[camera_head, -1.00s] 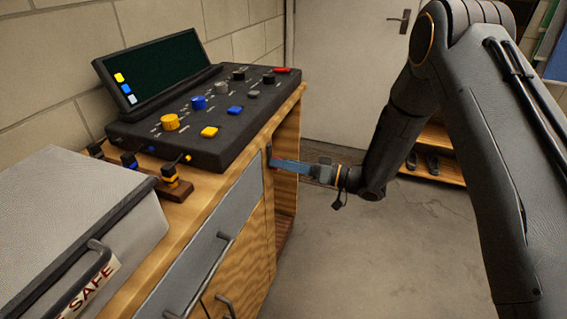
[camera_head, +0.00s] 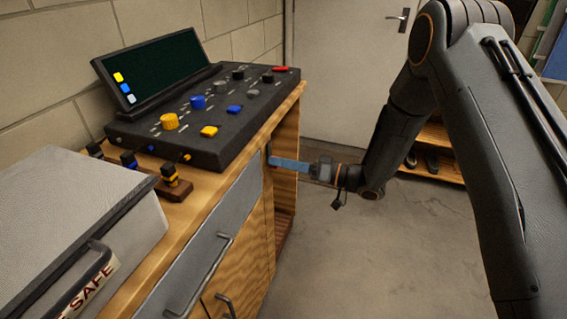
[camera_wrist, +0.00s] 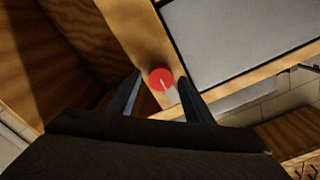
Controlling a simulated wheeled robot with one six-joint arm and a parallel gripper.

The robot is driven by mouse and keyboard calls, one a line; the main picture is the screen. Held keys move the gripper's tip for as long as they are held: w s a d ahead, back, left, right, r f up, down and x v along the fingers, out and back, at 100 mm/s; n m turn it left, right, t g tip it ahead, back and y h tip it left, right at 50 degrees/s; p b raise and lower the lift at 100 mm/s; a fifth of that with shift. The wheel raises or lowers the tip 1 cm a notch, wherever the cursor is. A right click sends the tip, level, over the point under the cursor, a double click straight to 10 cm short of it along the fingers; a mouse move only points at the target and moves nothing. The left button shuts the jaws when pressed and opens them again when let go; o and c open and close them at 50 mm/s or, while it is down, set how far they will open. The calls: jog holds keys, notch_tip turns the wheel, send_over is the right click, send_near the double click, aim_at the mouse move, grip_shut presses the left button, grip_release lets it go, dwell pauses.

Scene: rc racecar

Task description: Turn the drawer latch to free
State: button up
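The drawer latch is a round red knob (camera_wrist: 161,78) with a pale line on it, on the wooden strip beside the grey drawer front (camera_wrist: 235,35). In the wrist view my gripper (camera_wrist: 160,77) is open, with one finger on each side of the knob and a small gap visible at each side. Whether the fingers reach down around it, I cannot tell. In the head view my gripper (camera_head: 269,160) points left at the workbench's front corner and hides the latch. The grey drawer front (camera_head: 220,225) looks closed, with a bar handle.
A black control console (camera_head: 205,125) with coloured knobs and buttons stands on the wooden bench. A grey case (camera_head: 75,205) stands at the near left. An open wooden compartment (camera_wrist: 75,45) lies beside the latch. The floor right of the bench is clear.

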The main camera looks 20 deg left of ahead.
jog(key=d, duration=0.7)
jog(key=shift+s+d+b, duration=0.3)
jog(key=shift+d+b, duration=0.1)
jog(key=shift+b, duration=0.05)
